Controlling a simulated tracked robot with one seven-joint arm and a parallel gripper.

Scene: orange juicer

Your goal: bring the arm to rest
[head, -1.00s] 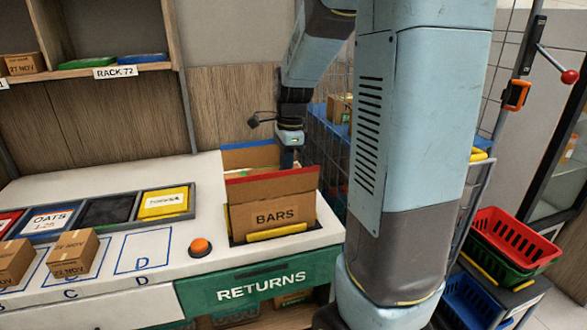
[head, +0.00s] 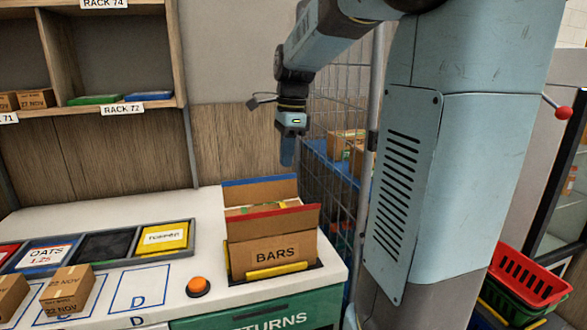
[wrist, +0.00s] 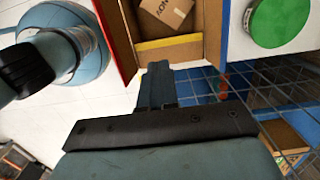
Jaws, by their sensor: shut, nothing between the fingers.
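My gripper (head: 287,152) hangs in the air above the back edge of the open carton marked BARS, its fingers pointing down. It is shut and empty. In the wrist view the closed fingers (wrist: 157,88) show near the centre, close to the carton's yellow edge in the picture. My blue-grey arm reaches in from the upper right of the head view. The BARS carton (head: 268,252) stands on the white counter with its flaps up. A small brown box (wrist: 166,18) lies inside it.
Wire mesh (head: 335,110) stands right of my gripper, with a blue crate (head: 330,165) and boxes behind it. An orange button (head: 198,286) and small boxes (head: 68,290) are on the counter at left. Red and green baskets (head: 527,272) are at the lower right. Shelves (head: 110,110) are at the upper left.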

